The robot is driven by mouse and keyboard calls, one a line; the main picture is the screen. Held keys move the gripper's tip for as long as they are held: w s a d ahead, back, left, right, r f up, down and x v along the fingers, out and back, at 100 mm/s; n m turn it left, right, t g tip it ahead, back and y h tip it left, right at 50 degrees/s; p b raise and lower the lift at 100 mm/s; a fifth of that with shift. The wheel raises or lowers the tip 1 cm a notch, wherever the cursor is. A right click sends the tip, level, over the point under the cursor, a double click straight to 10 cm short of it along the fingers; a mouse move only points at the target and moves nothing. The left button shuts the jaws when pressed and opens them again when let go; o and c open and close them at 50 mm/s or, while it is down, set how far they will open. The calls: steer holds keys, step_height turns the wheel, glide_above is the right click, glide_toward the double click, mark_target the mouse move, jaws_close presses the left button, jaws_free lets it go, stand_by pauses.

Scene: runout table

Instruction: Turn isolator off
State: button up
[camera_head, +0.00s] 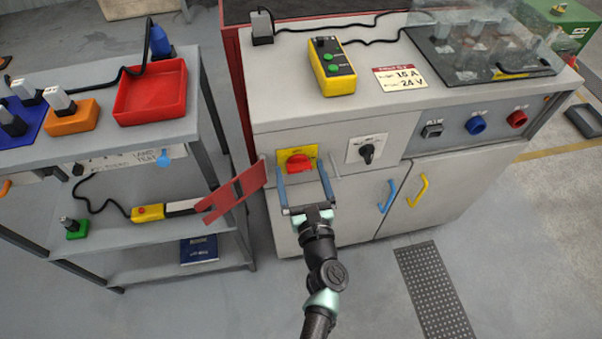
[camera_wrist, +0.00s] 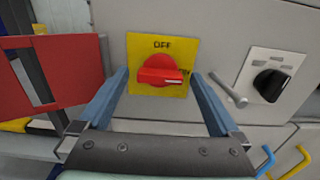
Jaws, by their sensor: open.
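The isolator is a red rotary knob (camera_head: 298,164) on a yellow plate (camera_head: 311,152) on the front of the grey cabinet. In the wrist view the knob (camera_wrist: 162,72) shows with its grip bar lying roughly level, pointing to the right. The word OFF is printed at the top of the yellow plate (camera_wrist: 187,45); lettering at the right is partly hidden by the knob. My gripper (camera_head: 303,172) is open, with its two blue fingers on either side of the knob in the picture. The wrist view also shows my gripper (camera_wrist: 162,82) empty. I cannot tell if the fingers touch the plate.
A black knob on a white plate (camera_head: 367,149) is just right, with a grey pin (camera_wrist: 228,88) between. A red hinged panel (camera_head: 234,193) stands out at the left. Blue (camera_head: 386,196) and yellow (camera_head: 418,189) handles are lower right. A shelf rack (camera_head: 120,262) is left.

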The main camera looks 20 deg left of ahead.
steer(key=c, duration=1.4)
steer(key=shift+n+b, duration=6.5)
steer(key=shift+n, duration=2.3)
